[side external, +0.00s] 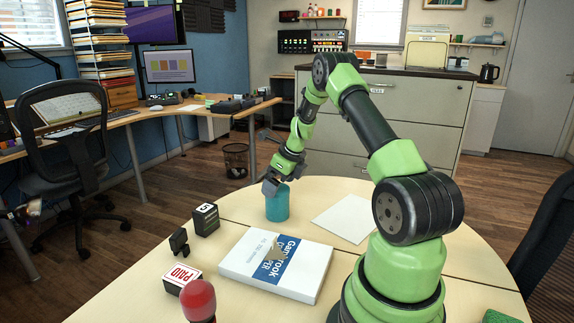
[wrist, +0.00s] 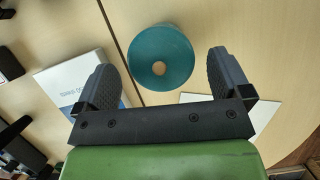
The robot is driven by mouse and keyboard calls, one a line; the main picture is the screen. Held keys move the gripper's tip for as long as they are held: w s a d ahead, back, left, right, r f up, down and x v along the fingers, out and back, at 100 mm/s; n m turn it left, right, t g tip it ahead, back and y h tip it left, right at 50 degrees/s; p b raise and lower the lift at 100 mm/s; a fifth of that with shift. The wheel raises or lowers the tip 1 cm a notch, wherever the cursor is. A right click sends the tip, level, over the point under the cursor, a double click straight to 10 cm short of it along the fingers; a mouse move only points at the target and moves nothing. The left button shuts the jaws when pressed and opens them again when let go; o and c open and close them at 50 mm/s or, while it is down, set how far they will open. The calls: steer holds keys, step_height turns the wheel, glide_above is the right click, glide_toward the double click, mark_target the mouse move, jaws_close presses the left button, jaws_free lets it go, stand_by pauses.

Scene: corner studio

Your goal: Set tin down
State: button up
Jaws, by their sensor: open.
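A teal cylindrical tin (side external: 278,202) stands upright on the round wooden table (side external: 180,232), near its far edge. The tin also shows from above in the wrist view (wrist: 146,68), with a pale round spot in its top. My gripper (side external: 273,182) is at the top of the tin in the side view. In the wrist view my gripper (wrist: 165,78) is open, with the tin between and slightly beyond its two dark fingers and a gap on each side. The tin's underside is hidden.
A white-and-blue paper ream (side external: 240,263) lies in front of the tin. A white sheet (side external: 345,217) lies to its right.

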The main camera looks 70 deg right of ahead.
steer(key=v, duration=0.8)
steer(key=a+r+n+t, duration=0.1)
steer(key=a+r+n, duration=1.25)
steer(key=a, duration=0.35)
steer(key=s+a+r+n+t+y, duration=0.1)
steer(key=s+a+n+y, duration=0.1)
steer(key=s+a+n, duration=1.1)
steer(key=a+n, duration=0.1)
steer(key=n, duration=0.6)
steer(key=shift+a+r+t+y, duration=0.3)
steer(key=shift+a+t, duration=0.1)
